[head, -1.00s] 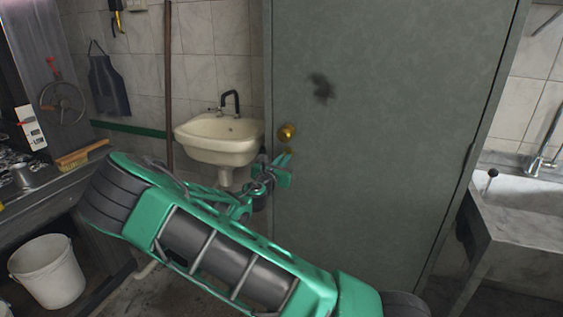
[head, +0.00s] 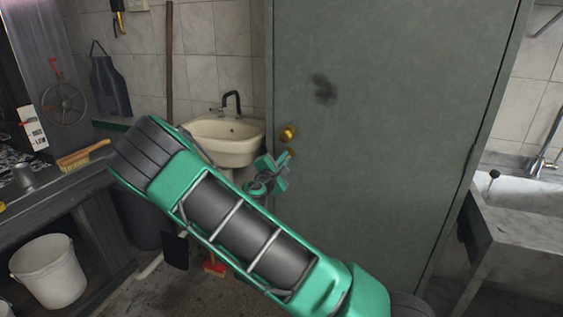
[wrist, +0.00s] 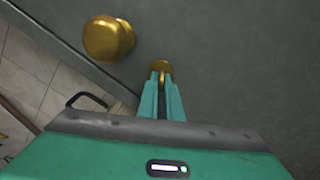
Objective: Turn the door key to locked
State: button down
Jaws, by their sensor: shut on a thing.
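The grey door (head: 390,130) stands shut in the head view, with a brass knob (head: 288,133) near its left edge. The knob also shows in the wrist view (wrist: 108,39). Just below and to the right of the knob is the brass door key (wrist: 160,67) at its lock. My gripper (wrist: 162,77) is shut on the key, with its two green fingers on either side of the key's head. In the head view my gripper (head: 283,166) is at the door just below the knob. The fingers hide most of the key, and its exact angle is hard to tell.
A cream washbasin (head: 228,142) with a dark tap is on the wall left of the door. A stone sink (head: 520,195) stands at the right. A dark counter with a brush (head: 84,155) is at the left, above a white bucket (head: 48,270).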

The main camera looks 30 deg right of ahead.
jog(key=m, duration=0.5)
jog(key=shift+m, duration=0.7)
jog(key=c, duration=2)
grip_release()
jog(key=shift+r, duration=0.1)
jog(key=shift+s+a, duration=0.25)
jog(key=shift+a, duration=0.2)
jog(key=v, duration=0.9)
jog(key=shift+s+a, duration=0.25)
jog(key=shift+s, duration=0.05)
